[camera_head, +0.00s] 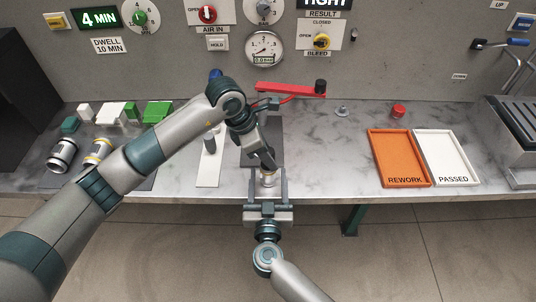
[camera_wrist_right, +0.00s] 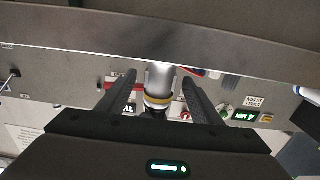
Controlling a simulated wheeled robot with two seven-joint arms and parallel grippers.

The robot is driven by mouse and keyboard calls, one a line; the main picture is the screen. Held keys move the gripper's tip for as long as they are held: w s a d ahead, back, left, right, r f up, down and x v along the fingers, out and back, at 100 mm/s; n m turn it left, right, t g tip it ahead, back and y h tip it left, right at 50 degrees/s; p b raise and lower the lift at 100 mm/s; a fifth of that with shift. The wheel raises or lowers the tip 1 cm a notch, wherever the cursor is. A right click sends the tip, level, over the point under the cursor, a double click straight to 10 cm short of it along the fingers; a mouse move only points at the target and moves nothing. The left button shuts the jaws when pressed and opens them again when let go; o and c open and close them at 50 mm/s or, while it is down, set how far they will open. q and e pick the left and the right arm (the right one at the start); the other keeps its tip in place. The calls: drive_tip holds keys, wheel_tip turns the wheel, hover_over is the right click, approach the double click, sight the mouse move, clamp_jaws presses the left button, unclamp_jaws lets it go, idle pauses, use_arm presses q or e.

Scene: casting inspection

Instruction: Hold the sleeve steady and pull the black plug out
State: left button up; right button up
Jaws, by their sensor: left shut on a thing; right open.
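A silver sleeve (camera_head: 268,180) with a yellow band is near the front edge of the bench; it also shows in the right wrist view (camera_wrist_right: 160,78). My left gripper (camera_head: 268,164) is shut on the sleeve from above, its jaws partly hidden by the arm. The black plug (camera_wrist_right: 153,111) shows as a dark end just past the yellow band, close to my right gripper's palm. My right gripper (camera_wrist_right: 158,86) is open, with one finger on each side of the sleeve and visible gaps between. In the head view the right gripper (camera_head: 268,176) comes in from the front edge.
An orange REWORK tray (camera_head: 372,158) and a white PASSED tray (camera_head: 421,158) lie at right. A red lever (camera_head: 290,88) stands behind my left gripper. Two other cylinders (camera_head: 62,154) (camera_head: 99,151) lie at left near green and white blocks. The bench between lever and trays is mostly clear.

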drive_tip(key=shift+w, duration=0.15)
drive_tip(key=shift+w, duration=0.75)
drive_tip(key=shift+c, duration=0.6)
drive_tip(key=c, duration=1.3)
drive_tip(key=shift+c, duration=0.2)
use_arm(q)
drive_tip(key=o, duration=0.5)
drive_tip(key=c, duration=0.6)
use_arm(e)
drive_tip(key=shift+f, duration=0.1)
